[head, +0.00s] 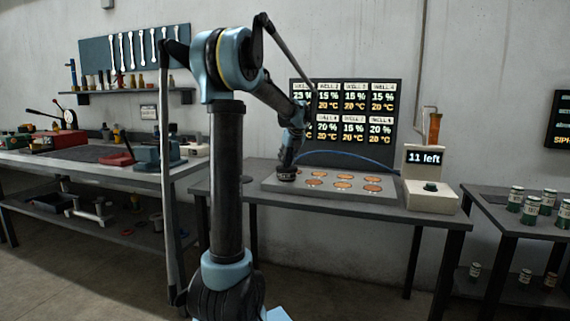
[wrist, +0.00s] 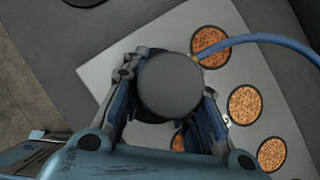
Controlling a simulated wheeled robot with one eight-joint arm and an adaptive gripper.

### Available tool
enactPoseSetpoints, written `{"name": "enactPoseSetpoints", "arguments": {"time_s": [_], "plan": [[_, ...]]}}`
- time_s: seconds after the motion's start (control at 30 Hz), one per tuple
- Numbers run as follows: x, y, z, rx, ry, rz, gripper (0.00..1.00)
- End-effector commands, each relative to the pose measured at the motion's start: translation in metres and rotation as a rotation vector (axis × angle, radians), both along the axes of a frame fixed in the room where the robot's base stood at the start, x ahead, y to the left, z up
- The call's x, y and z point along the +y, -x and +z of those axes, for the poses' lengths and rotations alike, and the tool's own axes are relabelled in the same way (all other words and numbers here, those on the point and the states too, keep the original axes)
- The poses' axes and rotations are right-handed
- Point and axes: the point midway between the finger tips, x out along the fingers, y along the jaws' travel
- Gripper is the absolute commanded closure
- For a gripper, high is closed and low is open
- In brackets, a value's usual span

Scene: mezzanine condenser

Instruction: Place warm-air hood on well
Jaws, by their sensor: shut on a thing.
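My gripper (head: 289,164) is shut on the dark, round-topped warm-air hood (wrist: 170,84), with a finger on either side of it in the wrist view. A blue hose (wrist: 262,39) runs from beside the hood to the right. The hood (head: 286,175) is over the left end of the pale well plate (head: 330,191). Round wells with orange-brown contents, such as one well (wrist: 210,46), show beside it. The hood and gripper hide what is beneath; I cannot tell whether the hood touches the plate.
A dark display board (head: 346,124) with well percentages and 20 °C readings stands behind the plate. A beige box (head: 431,180) reading "11 left" is to its right. Green cans (head: 531,207) stand on the right table, and a cluttered bench (head: 100,165) is on the left.

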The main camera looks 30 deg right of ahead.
Motion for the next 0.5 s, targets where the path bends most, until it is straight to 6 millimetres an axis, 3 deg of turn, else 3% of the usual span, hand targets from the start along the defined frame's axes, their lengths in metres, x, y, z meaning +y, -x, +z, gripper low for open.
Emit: {"name": "enactPoseSetpoints", "arguments": {"time_s": [0.1, 0.43, 0.47, 0.5], "plan": [[0.0002, 0.0002, -0.0107, -0.001, 0.000, 0.000, 1.00], [-0.0002, 0.0004, -0.0132, 0.000, -0.001, -0.001, 1.00], [-0.0004, 0.0004, -0.0131, 0.000, -0.001, -0.001, 0.66], [-0.0006, 0.0005, -0.0131, 0.000, 0.000, -0.001, 0.57]]}}
